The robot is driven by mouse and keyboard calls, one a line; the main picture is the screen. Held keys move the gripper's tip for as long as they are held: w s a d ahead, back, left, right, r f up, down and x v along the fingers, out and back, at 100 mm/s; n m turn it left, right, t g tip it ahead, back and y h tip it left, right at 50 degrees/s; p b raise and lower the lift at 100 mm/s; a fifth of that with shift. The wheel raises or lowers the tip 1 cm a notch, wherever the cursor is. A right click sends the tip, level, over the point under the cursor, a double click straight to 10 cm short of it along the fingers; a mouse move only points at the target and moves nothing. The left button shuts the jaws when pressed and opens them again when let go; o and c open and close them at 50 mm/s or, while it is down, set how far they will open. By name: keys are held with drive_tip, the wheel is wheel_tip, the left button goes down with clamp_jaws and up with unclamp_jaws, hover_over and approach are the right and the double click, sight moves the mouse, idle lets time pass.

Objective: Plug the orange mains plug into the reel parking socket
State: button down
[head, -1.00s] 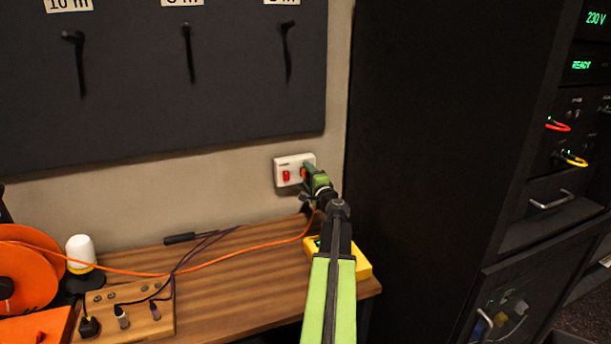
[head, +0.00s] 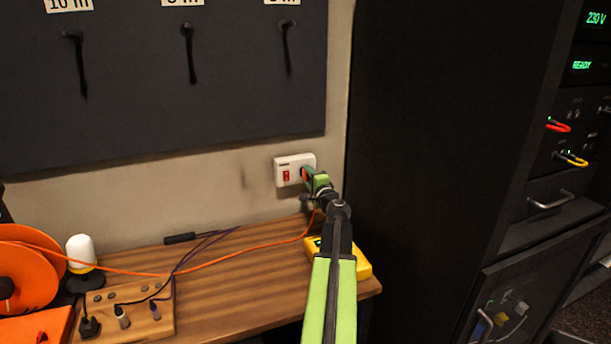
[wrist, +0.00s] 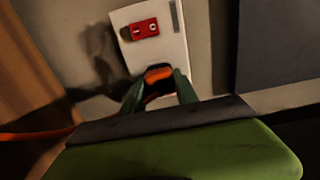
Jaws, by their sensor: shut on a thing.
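The orange mains plug (wrist: 158,73) is between the fingers of my gripper (wrist: 160,88), which is shut on it. In the wrist view the plug is up against the lower part of a white wall socket plate (wrist: 168,50) with a red switch (wrist: 145,29). In the head view my gripper (head: 308,176) is at the right side of that plate (head: 290,162). The plug's front and pins are hidden, so I cannot tell how far in they are. The reel parking socket cannot be made out for certain. The orange reel (head: 25,270) stands at the left, its orange cable (head: 215,258) running to my gripper.
A wooden block (head: 140,310) with short plugs and a white-topped pot (head: 80,252) stand on the desk (head: 230,300). A yellow box (head: 362,262) lies beneath my arm. A dark rack cabinet (head: 430,150) stands to the right. Hooks hang on the dark board above.

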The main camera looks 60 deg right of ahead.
drive_tip(key=shift+v, duration=2.8)
